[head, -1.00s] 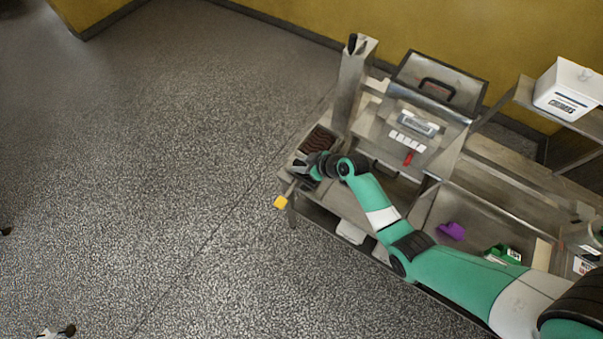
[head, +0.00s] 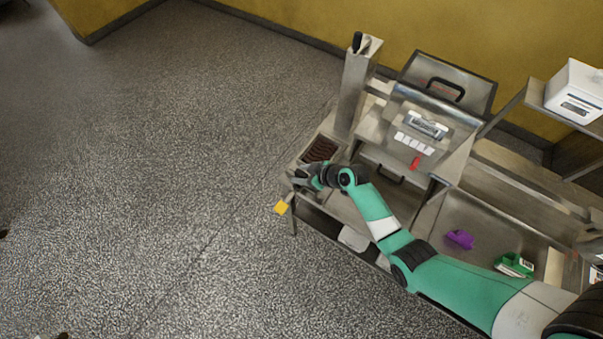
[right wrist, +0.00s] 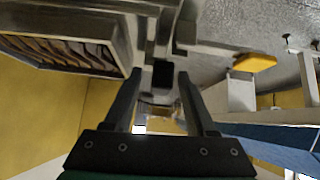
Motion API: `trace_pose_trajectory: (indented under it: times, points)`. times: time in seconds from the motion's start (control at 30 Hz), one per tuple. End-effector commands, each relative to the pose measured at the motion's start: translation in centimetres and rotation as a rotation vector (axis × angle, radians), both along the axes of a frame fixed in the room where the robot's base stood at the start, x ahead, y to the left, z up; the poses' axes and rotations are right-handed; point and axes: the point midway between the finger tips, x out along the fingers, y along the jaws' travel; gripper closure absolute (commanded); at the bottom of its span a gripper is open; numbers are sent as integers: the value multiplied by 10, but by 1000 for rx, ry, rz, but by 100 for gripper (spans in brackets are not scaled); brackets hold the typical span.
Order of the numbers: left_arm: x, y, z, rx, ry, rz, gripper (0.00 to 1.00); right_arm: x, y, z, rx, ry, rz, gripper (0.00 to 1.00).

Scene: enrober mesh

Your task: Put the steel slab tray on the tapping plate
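A shallow steel tray (head: 304,160) holding a dark ridged slab lies at the left end of the steel bench; I take it for the slab tray. Its rim also shows at upper left in the right wrist view (right wrist: 72,63). My right gripper (head: 298,178) is at the front left corner of the bench, just in front of the tray. In the right wrist view its two fingers (right wrist: 160,76) stand apart, with a small black part seen between their tips; contact cannot be told. I cannot identify the tapping plate for sure. My left gripper does not show.
A steel machine with a raised lid (head: 445,78) stands behind my right arm. A tall steel holder (head: 353,90) stands behind the tray. A yellow block (head: 282,207) juts from the bench's left corner. A purple item (head: 460,239) and green box (head: 514,264) lie to the right.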

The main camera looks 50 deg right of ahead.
Motion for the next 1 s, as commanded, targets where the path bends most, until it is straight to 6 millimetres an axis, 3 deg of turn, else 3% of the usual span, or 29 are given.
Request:
trace_pose_trajectory:
  times: [0.37,0.8,1.0]
  points:
    - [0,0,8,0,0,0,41,-3,-1,8,0,0,-1,42]
    - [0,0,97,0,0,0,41,-63,-10,75,1,2,-3,42]
    - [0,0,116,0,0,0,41,-81,-13,87,0,1,-1,42]
